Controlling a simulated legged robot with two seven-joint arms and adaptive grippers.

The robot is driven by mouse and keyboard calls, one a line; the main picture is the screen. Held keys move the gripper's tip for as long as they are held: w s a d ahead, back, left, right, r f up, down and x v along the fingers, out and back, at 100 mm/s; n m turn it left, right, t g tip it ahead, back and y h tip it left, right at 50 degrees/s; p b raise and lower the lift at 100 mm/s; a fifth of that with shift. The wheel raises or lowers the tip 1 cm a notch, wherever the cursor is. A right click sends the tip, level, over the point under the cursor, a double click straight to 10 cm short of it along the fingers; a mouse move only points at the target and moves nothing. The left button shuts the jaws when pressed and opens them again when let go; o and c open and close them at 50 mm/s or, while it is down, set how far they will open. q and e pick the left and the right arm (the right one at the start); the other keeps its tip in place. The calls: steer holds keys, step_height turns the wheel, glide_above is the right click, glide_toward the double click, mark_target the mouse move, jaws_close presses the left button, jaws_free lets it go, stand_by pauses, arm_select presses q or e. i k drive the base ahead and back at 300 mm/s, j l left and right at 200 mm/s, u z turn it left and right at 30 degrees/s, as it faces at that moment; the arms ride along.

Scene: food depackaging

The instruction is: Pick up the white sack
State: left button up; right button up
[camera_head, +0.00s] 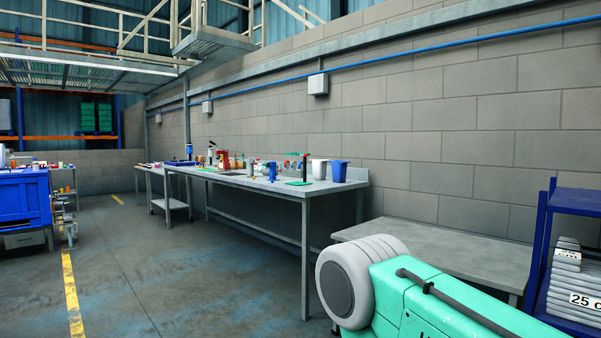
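I cannot make out a white sack for certain. A stack of pale, flat, layered items (575,274) sits on a blue-framed shelf at the right edge. A white label on it reads "25 c" and is cut off by the picture edge. I cannot tell whether these are sacks. Neither my left nor my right gripper is in view.
A grey table (440,243) with a bare top stands left of the blue shelf rack (541,235). A long workbench (255,184) along the block wall holds tubs, bottles and tools. The floor at the left middle is clear.

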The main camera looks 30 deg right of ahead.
mark_target(319, 167)
steer(key=i, duration=4.1)
steer(key=i+j+z, duration=0.1)
steer(key=i, duration=0.5)
steer(key=i+j, duration=0.15)
steer(key=i, duration=0.5)
